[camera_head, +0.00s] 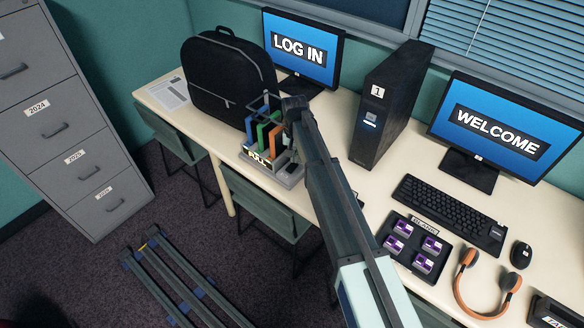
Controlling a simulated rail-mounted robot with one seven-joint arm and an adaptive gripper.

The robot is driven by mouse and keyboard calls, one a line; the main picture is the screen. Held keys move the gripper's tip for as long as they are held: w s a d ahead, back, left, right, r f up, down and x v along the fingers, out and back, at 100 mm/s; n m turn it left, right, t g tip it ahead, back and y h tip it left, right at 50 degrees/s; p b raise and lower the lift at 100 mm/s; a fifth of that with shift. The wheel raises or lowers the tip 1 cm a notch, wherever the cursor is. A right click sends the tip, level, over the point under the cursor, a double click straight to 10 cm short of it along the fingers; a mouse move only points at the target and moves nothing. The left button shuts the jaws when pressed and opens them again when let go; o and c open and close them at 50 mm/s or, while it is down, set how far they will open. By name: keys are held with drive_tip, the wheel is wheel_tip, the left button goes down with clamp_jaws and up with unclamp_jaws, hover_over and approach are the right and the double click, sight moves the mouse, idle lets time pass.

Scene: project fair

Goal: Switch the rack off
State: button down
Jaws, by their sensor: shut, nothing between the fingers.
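The rack (262,163) is a small grey stand on the desk, in front of the black backpack. It holds upright blue, green and orange pieces and has a label on its front that seems to read "FULL" or "PULL". My gripper (291,119) is shut and empty, at the rack's upper right, beside the orange piece. From this view I cannot tell whether it touches the rack. My arm crosses the desk from the lower right and hides part of the rack's right side. No switch position can be made out.
The backpack (222,78) stands behind the rack. A black computer tower (386,112), marked 1 and with a lit front light, stands to the right. Monitors (302,47), a keyboard (447,208), a tray of purple pieces (408,262) and orange headphones (466,292) occupy the desk (339,133).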

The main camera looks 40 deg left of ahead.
drive_tip(key=shift+f+b, duration=0.5)
drive_tip(key=shift+f, duration=0.75)
idle(0.8)
drive_tip(key=shift+r+p, duration=1.6)
drive_tip(key=shift+r, duration=1.9)
